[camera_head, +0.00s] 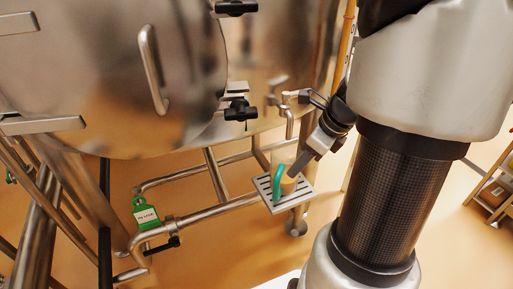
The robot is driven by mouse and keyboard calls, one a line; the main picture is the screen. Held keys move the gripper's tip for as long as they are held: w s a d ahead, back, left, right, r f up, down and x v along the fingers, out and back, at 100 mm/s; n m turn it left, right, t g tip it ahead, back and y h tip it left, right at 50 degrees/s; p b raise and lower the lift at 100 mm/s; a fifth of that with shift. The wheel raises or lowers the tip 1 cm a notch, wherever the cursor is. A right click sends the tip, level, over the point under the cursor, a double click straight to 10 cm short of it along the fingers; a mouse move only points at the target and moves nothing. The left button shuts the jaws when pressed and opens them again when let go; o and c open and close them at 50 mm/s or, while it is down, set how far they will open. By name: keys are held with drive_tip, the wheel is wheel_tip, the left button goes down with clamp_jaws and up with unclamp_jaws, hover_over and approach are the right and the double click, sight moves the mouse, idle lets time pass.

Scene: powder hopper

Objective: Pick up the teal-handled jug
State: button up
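The jug with its teal handle (277,182) stands upright on a small slotted grey tray (303,193) beneath the steel vessel. Its body (289,178) looks pale and see-through, with a tan tint, and is partly covered by my gripper. My gripper (300,166) reaches down from the upper right, and its fingers overlap the jug's upper right side in the picture. I cannot tell whether they touch it. The view is too small and oblique to show the gap between the fingers.
A large shiny hopper (105,85) with a bar handle fills the upper left. Steel pipes (215,209) run below it, with a green tagged valve (146,214) at lower left. Shelves (495,190) stand at the far right. Tan floor is open in between.

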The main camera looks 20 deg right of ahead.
sight(275, 190)
drive_tip(key=b+x, duration=0.1)
drive_tip(key=x, duration=0.4)
drive_tip(key=b+x, duration=0.2)
drive_tip(key=x, duration=0.3)
drive_tip(key=b+x, duration=0.2)
drive_tip(key=x, duration=0.4)
drive_tip(key=shift+s+a+f, duration=0.1)
drive_tip(key=shift+s+a, duration=0.05)
drive_tip(key=shift+s, duration=0.1)
drive_tip(key=shift+c, duration=0.5)
clamp_jaws()
